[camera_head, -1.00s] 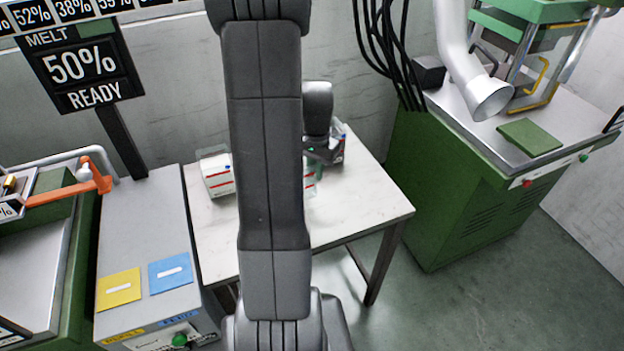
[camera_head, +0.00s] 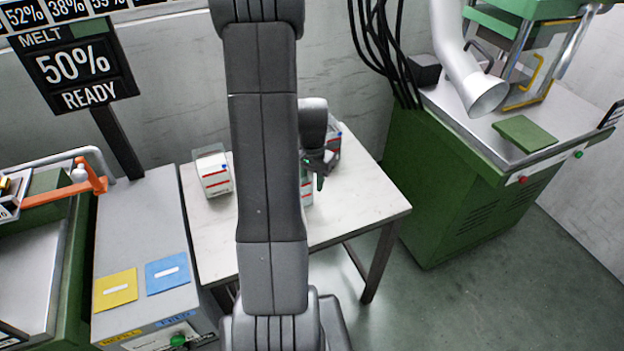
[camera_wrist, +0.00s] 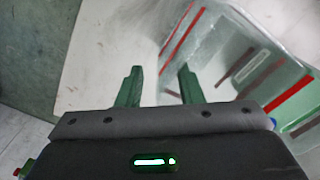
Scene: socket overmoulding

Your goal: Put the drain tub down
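Several clear tubs with white and red markings stand on the white table (camera_head: 362,200); I cannot tell which is the drain tub. One tub (camera_head: 214,172) is at the left, one (camera_head: 333,148) stands behind my gripper, and another (camera_head: 307,190) is mostly hidden by my arm. My gripper (camera_head: 318,176) is over the table. In the wrist view my gripper (camera_wrist: 160,84) has its two green fingers apart. A clear tub with red stripes (camera_wrist: 240,60) is on the right there, its near wall close to the fingers. I cannot tell whether they touch it.
A grey cabinet (camera_head: 145,235) with yellow and blue pads stands left of the table. A green machine (camera_head: 455,190) with a white duct (camera_head: 465,65) stands to the right. The table's right front part is clear.

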